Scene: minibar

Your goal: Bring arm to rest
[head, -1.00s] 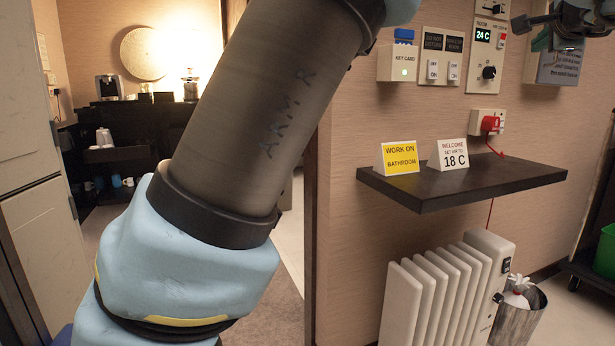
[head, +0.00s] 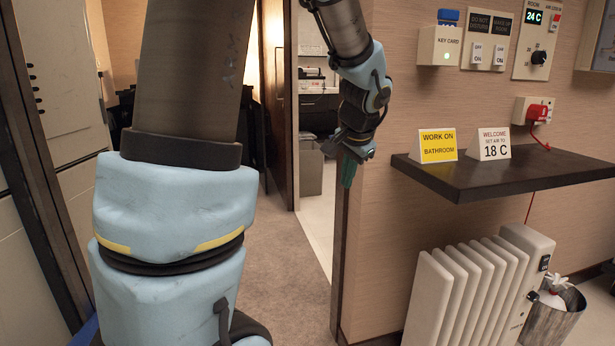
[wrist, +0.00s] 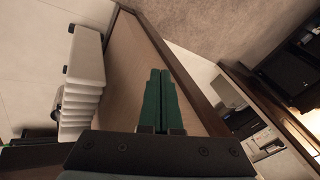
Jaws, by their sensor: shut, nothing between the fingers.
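My gripper (head: 348,172) hangs pointing down beside the doorway edge, left of the dark wall shelf, in the head view. Its green fingers (wrist: 157,100) show in the wrist view, side by side and shut with nothing between them. My arm's thick upper link and blue joint fill the left of the head view. The forearm comes down from the top middle.
A dark wall shelf (head: 470,187) holds a yellow sign (head: 437,146) and a white sign (head: 494,144). A white radiator (head: 475,285) stands below, with a metal bin (head: 553,318) beside it. The wooden door frame (head: 341,245) is close to my gripper. Carpet (head: 290,260) lies open.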

